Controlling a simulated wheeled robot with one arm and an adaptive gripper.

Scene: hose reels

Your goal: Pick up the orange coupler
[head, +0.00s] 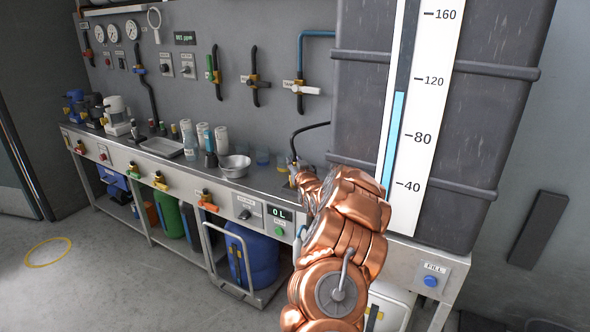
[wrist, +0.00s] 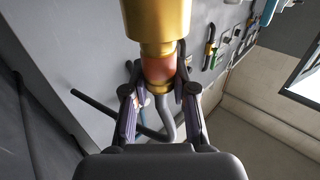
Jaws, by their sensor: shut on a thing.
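In the wrist view, the orange coupler (wrist: 159,70) is a short, rounded reddish-orange piece directly below a large brass cylinder (wrist: 156,20). My gripper (wrist: 159,82) is shut on the coupler, with one dark finger at each side of it. The coupler appears to touch the brass cylinder; I cannot tell whether they are joined. A grey hose (wrist: 164,112) runs down below the coupler between my fingers. In the head view, my copper-coloured arm reaches to the bench edge beside the tank, and it mostly hides my gripper and the coupler.
A tall grey tank (head: 470,120) with a level gauge (head: 415,120) stands right of my arm. A metal bowl (head: 235,166), bottles and beakers stand on the steel bench. A blue drum (head: 253,258) sits below it.

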